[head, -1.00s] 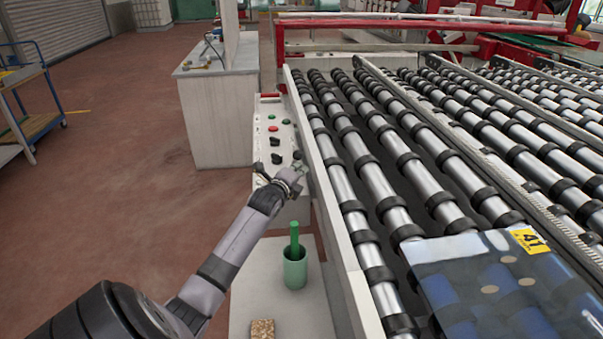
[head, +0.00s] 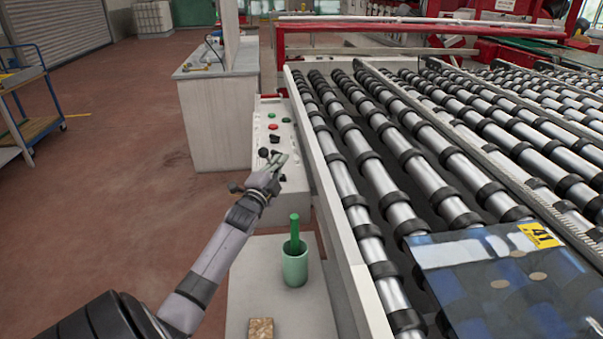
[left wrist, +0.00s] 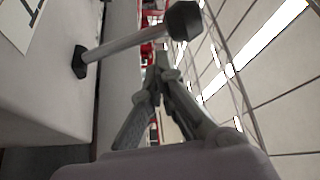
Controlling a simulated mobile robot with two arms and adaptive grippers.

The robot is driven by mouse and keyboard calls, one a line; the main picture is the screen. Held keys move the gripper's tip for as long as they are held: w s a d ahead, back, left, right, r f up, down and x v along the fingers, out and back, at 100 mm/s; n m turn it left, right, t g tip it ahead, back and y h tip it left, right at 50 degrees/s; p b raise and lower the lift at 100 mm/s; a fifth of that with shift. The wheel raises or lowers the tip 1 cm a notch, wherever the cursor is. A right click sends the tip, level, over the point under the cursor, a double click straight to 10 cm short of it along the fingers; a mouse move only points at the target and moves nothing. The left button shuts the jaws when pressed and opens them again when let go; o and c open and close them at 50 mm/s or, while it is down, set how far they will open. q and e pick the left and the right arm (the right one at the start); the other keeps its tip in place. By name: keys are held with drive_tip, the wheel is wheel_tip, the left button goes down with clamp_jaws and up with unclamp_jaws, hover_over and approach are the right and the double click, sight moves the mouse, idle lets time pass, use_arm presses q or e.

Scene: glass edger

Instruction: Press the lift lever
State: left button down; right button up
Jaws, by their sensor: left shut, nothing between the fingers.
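The lift lever (left wrist: 128,43) shows in the left wrist view as a grey rod with a black knob (left wrist: 183,20) at its end and a black base on a pale surface. My left gripper (left wrist: 160,68) is shut and empty, its fingertips close to the rod and below the knob in that picture. I cannot tell whether they touch. In the head view my left gripper (head: 279,162) is over the near part of the pale control panel (head: 260,122) and hides part of it. Which dark knob there is the lever's is unclear. My right gripper is not in view.
A green cup (head: 294,266) with a green stick stands on a pale shelf (head: 250,270) near a small brown block (head: 260,328). The roller conveyor (head: 400,215) is at the right, with a dark glass pane (head: 500,285) on it. A grey cabinet (head: 215,120) stands beyond the panel.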

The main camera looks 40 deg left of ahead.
use_arm(q)
drive_tip(key=shift+s+a+f+n+t+y+b, duration=0.15)
drive_tip(key=shift+s+a+n+t+y+b, duration=0.3)
drive_tip(key=shift+n, duration=0.65)
drive_tip(key=shift+s+g+y, duration=0.15)
drive_tip(key=shift+g+y, duration=0.1)
